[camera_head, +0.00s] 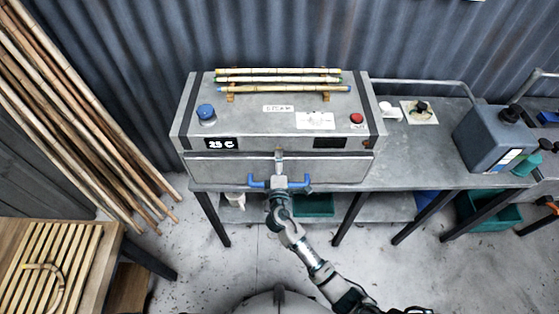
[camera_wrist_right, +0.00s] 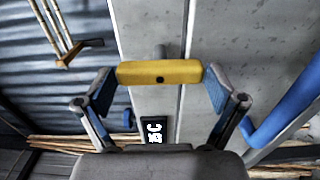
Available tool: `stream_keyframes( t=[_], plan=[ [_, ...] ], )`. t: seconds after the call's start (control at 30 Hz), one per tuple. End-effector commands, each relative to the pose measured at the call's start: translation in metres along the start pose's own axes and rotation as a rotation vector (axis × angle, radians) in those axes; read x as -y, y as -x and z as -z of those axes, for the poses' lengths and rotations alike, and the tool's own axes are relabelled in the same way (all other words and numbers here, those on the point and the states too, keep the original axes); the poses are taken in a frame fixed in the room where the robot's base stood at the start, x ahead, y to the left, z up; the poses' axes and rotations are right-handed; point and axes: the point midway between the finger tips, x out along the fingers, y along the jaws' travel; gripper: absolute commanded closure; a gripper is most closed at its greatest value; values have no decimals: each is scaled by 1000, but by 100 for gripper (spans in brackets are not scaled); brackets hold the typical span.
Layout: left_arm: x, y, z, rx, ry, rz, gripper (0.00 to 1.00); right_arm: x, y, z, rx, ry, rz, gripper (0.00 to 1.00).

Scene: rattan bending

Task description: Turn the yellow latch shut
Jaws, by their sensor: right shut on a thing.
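The yellow latch (camera_wrist_right: 160,72) is a short bar with a dark hole in its middle. In the right wrist view it lies across the dark seam in the steel of the steam box (camera_head: 225,170). My right gripper (camera_wrist_right: 160,80) has a finger at each end of the bar and is shut on it. In the head view my right gripper (camera_head: 279,183) is at the middle of the box's front, and the yellow of the latch is hidden there. A blue handle (camera_head: 257,183) shows beside the gripper, and also at the right of the wrist view (camera_wrist_right: 285,105). My left gripper is out of view.
Rattan poles (camera_head: 280,80) lie on the box top, near a blue knob (camera_head: 206,112) and a red button (camera_head: 356,118). A grey jerrycan (camera_head: 490,135) stands on the bench at right. Long poles (camera_head: 75,110) lean at left. The floor in front is open.

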Motion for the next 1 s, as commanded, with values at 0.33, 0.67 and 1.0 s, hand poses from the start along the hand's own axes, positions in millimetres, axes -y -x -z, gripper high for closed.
stream_keyframes(
  t=[0.33, 0.67, 1.0],
  plan=[
    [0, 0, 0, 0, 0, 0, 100, 6, 2, 2, -5, 8, 10, 41],
    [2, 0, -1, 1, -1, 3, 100, 6, 2, 1, -4, 7, 9, 0],
    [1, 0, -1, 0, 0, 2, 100, 5, 51, 1, -3, 4, 8, 0]
  ],
)
